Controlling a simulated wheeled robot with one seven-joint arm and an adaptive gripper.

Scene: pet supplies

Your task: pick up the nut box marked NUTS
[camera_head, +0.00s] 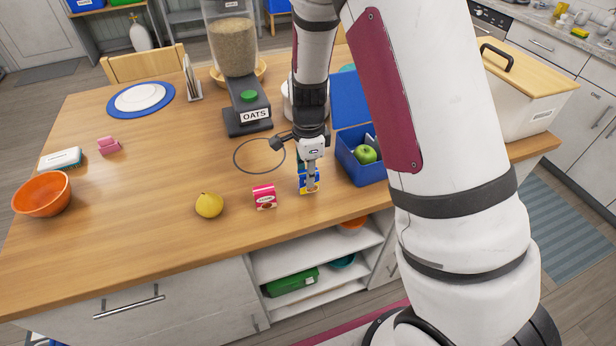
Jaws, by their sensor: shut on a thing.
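My gripper (311,178) points down over the front part of the wooden table, right of centre, and is shut on a small blue and yellow box (304,188). The fingers cover part of this box, and I cannot read any marking on it. I cannot tell whether it touches the table. A small pink-red box with a white label (264,197) stands just left of it, apart from the gripper. Its lettering is too small to read.
A yellow pear (209,205) lies left of the pink-red box. A blue lunch box (358,169) with a green apple (365,154) stands close right of my gripper. The OATS dispenser (247,119) stands behind. An orange bowl (42,195) is far left.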

